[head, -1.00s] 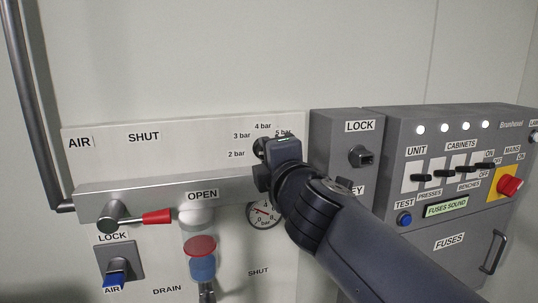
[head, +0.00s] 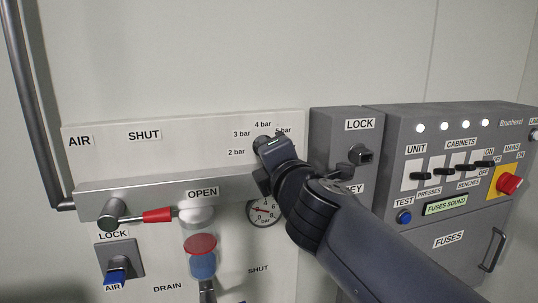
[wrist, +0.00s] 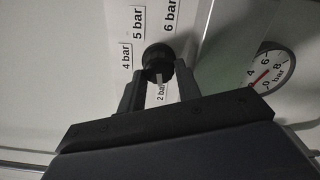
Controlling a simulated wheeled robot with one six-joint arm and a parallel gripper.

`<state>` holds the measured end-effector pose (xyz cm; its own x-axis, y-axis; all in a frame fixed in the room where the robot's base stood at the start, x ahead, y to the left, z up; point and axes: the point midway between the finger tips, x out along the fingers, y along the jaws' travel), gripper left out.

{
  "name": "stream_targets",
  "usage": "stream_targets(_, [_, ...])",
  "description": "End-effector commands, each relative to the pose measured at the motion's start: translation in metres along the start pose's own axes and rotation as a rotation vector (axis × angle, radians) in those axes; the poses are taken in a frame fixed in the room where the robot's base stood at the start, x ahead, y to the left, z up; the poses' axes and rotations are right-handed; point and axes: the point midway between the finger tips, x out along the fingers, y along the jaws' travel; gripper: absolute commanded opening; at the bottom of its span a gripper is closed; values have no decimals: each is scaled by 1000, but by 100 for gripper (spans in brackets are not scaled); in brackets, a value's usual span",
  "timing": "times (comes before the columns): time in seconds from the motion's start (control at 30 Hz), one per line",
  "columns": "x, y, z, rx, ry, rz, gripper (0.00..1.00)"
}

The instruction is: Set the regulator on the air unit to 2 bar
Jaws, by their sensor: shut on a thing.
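The black round regulator knob (wrist: 158,58) shows between my fingertips in the wrist view. My gripper (wrist: 158,82) is shut on it, with a finger on each side. In the head view my gripper (head: 262,147) covers most of the knob, just below the 4 bar label (head: 263,125). The 2 bar label (head: 236,153) is left of it; in the wrist view a 2 bar label (wrist: 160,93) shows between the fingers. The knob's pointer is hard to make out. The round gauge (head: 263,211) has a red needle on its low side; I cannot read an exact value.
A shut-off lever with a red grip (head: 157,216) lies along the rail at OPEN, left of the filter bowl (head: 201,245). A blue air lock (head: 115,277) is below. The grey lock box (head: 340,125) and fuse cabinet (head: 448,240) stand right of my arm.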

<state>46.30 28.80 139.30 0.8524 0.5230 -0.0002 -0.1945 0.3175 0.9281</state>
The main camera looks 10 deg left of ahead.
Motion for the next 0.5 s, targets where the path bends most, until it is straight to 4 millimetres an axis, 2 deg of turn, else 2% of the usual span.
stream_targets(0.03, [0,0,0,-1,1,0,9])
stream_targets(0.07, [0,0,0,-1,1,0,34])
stream_targets(0.1, [0,0,0,0,0,0,37])
stream_targets(0.3, [0,-1,0,0,0,-1,53])
stream_targets(0.5, [0,-2,0,0,0,-5,53])
